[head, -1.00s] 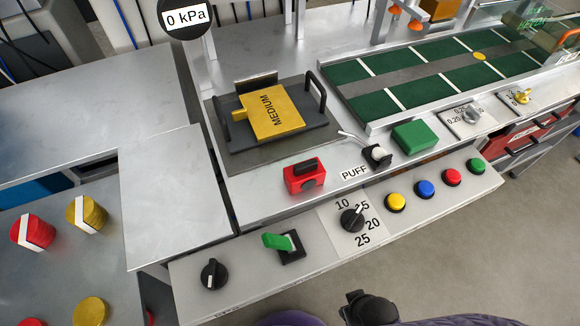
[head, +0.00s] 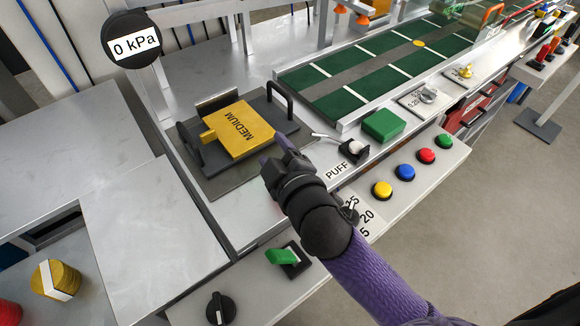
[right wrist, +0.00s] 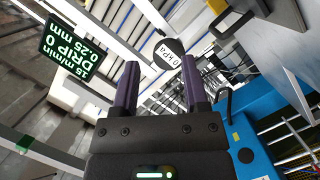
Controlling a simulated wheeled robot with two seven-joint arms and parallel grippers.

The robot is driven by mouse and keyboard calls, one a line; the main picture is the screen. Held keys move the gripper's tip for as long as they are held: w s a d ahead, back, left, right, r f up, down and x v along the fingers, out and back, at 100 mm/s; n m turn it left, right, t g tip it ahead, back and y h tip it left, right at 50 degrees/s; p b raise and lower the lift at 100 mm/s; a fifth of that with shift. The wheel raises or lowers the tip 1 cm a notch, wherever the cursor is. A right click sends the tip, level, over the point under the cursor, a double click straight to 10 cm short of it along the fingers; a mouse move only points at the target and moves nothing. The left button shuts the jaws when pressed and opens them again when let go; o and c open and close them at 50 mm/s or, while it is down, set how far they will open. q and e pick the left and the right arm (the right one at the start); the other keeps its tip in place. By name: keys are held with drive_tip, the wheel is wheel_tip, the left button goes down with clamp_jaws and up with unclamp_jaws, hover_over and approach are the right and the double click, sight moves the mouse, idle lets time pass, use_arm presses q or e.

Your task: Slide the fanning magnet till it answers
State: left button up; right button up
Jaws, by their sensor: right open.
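A yellow block marked MEDIUM (head: 240,128), with a short knob on its left side, sits on a dark plate (head: 280,128) with black handles. No part is labelled as the fanning magnet, so I cannot tell for sure which it is. My right gripper (head: 268,162) reaches in from the lower right, just in front of the dark plate's near right side. In the right wrist view its two purple fingers (right wrist: 160,85) are apart with nothing between them. Whether it touches the plate is unclear. My left gripper is not in view.
A 0 kPa gauge (head: 133,42) stands at upper left. A green block (head: 383,125), PUFF switch (head: 353,149), coloured buttons (head: 405,172) and green lever (head: 282,256) lie along the front. A green-panelled conveyor (head: 375,75) runs behind.

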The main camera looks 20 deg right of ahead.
drive_tip(key=w+a+r+n+t+y, duration=0.1)
drive_tip(key=a+r+n+t+y, duration=0.1)
drive_tip(key=a+r+n+y, duration=1)
drive_tip(key=s+a+f+n+g+y, duration=0.1)
drive_tip(key=s+a+n+g+y, duration=0.15)
drive_tip(key=n+g, duration=0.75)
drive_tip(key=s+a+n+g+y, duration=0.25)
drive_tip(key=n+g, duration=0.35)
drive_tip(key=n, duration=0.9)
drive_tip(key=w+d+f+n+g+h, duration=0.1)
drive_tip(key=d+f+n+g+h, duration=0.2)
drive_tip(key=d+f+n+h, duration=0.65)
drive_tip(key=w+d+h, duration=0.1)
drive_tip(key=d+h, duration=0.2)
drive_tip(key=w+d+h, duration=0.2)
drive_tip(key=d+h, duration=0.1)
drive_tip(key=d, duration=0.1)
drive_tip(key=w+d+r+t+h, duration=0.1)
drive_tip(key=d+h, duration=0.2)
drive_tip(key=shift+w+d+r, duration=0.1)
drive_tip(key=shift+w+d, duration=0.05)
drive_tip(key=shift+h, duration=0.35)
drive_tip(key=f, duration=0.3)
drive_tip(key=f+b, duration=0.1)
drive_tip(key=f, duration=0.5)
drive_tip(key=shift+d+b, duration=0.25)
drive_tip(key=shift+b, duration=0.1)
drive_tip(key=shift+f, duration=0.4)
